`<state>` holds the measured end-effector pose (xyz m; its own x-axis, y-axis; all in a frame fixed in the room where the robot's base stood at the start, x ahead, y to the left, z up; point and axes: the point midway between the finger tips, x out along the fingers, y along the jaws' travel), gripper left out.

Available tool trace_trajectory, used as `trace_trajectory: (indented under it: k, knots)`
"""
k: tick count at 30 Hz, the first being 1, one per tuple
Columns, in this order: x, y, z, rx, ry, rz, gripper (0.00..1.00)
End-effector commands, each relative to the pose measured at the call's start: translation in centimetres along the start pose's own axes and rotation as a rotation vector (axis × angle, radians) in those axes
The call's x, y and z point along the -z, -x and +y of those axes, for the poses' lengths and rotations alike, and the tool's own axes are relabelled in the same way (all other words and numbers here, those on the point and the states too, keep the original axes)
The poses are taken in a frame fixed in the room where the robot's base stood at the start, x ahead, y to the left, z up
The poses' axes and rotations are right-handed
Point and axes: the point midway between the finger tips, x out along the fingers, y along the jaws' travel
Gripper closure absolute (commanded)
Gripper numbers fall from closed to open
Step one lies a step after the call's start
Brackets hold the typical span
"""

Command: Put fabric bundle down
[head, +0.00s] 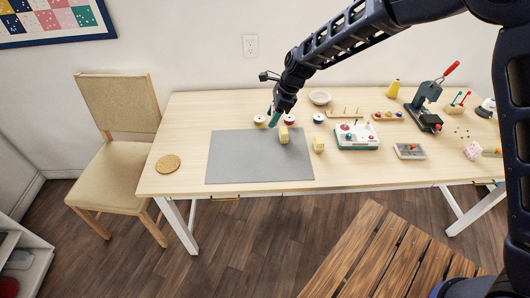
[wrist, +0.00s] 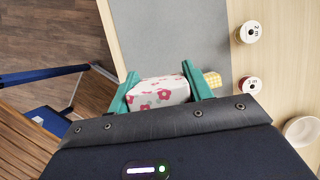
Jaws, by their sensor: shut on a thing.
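My gripper (wrist: 162,88) has teal fingers shut on a white fabric bundle with red and pink flowers (wrist: 160,92). The floral bundle sits between the fingers in the wrist view. In the head view my gripper (head: 273,117) is over the back right part of the grey mat (head: 240,158), and I cannot make out the floral bundle there. A yellow bundle (head: 283,134) stands on the mat by the gripper, and another yellow bundle (head: 318,144) stands by its right edge. A yellow checked bundle (wrist: 212,80) shows just past a finger in the wrist view.
Several thread spools (head: 318,117) line the mat's back edge, with a bowl (head: 320,97) behind. A white and green machine (head: 357,135), a small tray (head: 409,151) and a press (head: 427,105) stand right. A cork coaster (head: 168,164) lies left. The mat's left part is clear.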

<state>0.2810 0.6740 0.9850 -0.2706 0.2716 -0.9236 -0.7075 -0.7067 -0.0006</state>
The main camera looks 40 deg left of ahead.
Motion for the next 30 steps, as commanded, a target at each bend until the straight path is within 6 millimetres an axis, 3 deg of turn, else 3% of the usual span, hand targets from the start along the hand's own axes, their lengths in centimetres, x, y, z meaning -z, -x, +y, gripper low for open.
trace_trajectory:
  k: [18,30]
  knots:
    - [5.0,-11.8,0.0,-0.002,-0.002,0.001,0.71]
    - [6.1,-14.6,0.0,-0.001,-0.001,0.001,0.71]
